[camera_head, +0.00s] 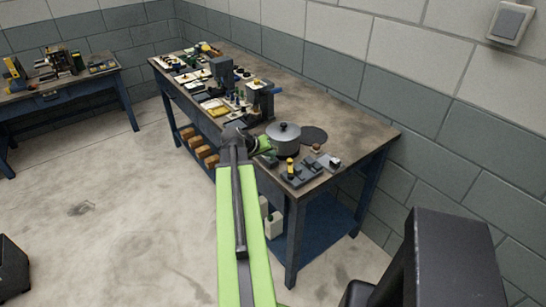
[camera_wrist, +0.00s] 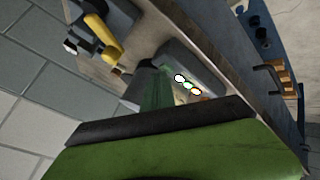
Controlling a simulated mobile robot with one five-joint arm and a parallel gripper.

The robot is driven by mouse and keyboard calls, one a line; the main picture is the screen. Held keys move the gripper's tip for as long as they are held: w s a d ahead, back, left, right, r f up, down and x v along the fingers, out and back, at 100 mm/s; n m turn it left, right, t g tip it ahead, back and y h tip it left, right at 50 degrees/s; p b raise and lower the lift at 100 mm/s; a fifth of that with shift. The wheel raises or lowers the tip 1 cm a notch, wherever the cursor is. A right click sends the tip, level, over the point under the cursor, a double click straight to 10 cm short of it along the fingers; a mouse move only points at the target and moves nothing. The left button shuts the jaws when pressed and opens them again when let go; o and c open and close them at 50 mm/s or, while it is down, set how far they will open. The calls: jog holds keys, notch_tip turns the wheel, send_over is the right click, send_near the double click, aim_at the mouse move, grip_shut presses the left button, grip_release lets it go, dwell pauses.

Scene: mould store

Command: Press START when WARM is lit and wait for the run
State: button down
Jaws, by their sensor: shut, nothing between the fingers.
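My gripper (camera_head: 268,146) reaches over the front of the workbench (camera_head: 345,148), beside a grey lidded pot. It is shut and empty. In the wrist view my green wrist fills the bottom, and the dark green fingers (camera_wrist: 152,88) lie in front of a grey box (camera_wrist: 192,72) near the bench edge. That box carries a row of small lit spots (camera_wrist: 188,85), whitish, greenish and orange. Their labels are too small to read, so I cannot tell which is WARM or where START is. The fingers seem close to the box; contact cannot be told.
The pot (camera_head: 284,139) and a low grey fixture with a yellow-topped part (camera_head: 291,166) stand at the near bench end. A dark machine (camera_head: 262,99) stands farther along, with small parts beyond. A second bench (camera_head: 62,83) is at the left. The floor between is clear.

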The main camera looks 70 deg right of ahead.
aim_at(270, 160)
jog(key=shift+r+p, duration=0.9)
notch_tip(270, 160, up, 5)
jog(key=p, duration=0.5)
dwell(0.4)
